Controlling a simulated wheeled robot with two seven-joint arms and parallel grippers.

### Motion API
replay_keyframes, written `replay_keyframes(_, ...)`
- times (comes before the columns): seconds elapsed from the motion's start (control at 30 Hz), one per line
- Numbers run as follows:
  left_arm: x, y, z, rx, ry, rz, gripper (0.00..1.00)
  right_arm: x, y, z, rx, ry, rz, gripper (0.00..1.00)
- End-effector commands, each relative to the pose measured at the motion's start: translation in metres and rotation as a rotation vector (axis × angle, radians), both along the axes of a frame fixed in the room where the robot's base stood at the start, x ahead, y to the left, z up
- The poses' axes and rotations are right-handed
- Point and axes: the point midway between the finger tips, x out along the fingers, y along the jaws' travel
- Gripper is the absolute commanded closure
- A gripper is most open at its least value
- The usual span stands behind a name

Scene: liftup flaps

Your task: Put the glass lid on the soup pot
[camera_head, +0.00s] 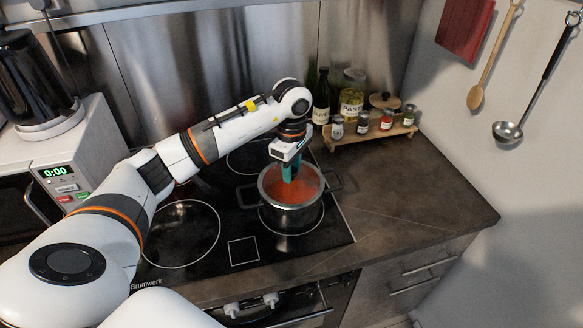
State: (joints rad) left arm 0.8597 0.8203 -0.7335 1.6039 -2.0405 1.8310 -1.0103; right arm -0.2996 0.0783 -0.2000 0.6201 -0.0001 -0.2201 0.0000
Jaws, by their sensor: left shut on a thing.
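The soup pot (290,217) is a steel pot with side handles, standing on the right front part of the black hob, with orange-red soup showing inside its rim. The glass lid (309,183) appears as a clear disc with a grey rim over the pot's mouth, and the soup shows through it. My left gripper (290,178) points down over the middle of the lid, its teal fingers shut on the lid's knob, which they hide. I cannot tell whether the lid touches the pot's rim or hovers just above it. My right gripper is not in view.
A wooden spice rack (370,133) with small jars stands behind and right of the pot, near an olive bottle (321,98) and a pasta jar (352,97). A microwave (65,160) stands left. The brown counter (410,200) on the right is clear.

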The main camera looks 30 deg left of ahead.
Motion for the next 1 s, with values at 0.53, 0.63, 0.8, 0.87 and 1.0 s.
replay_keyframes(0.53, -0.0002, -0.0001, -0.0003, 0.000, 0.001, 0.000, 0.40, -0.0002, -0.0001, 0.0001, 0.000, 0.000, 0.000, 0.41)
replay_keyframes(0.63, -0.0002, -0.0001, -0.0003, 0.000, 0.001, 0.000, 0.24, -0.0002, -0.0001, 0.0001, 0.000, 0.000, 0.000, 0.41)
replay_keyframes(0.8, -0.0001, -0.0001, -0.0001, 0.000, 0.001, 0.000, 0.23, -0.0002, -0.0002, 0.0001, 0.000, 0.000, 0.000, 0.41)
replay_keyframes(0.87, -0.0001, -0.0001, -0.0001, 0.000, 0.001, 0.000, 0.23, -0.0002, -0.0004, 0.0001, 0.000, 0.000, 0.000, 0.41)
replay_keyframes(1.0, 0.0000, -0.0001, 0.0027, 0.000, 0.000, 0.000, 0.23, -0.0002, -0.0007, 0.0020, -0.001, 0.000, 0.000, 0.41)
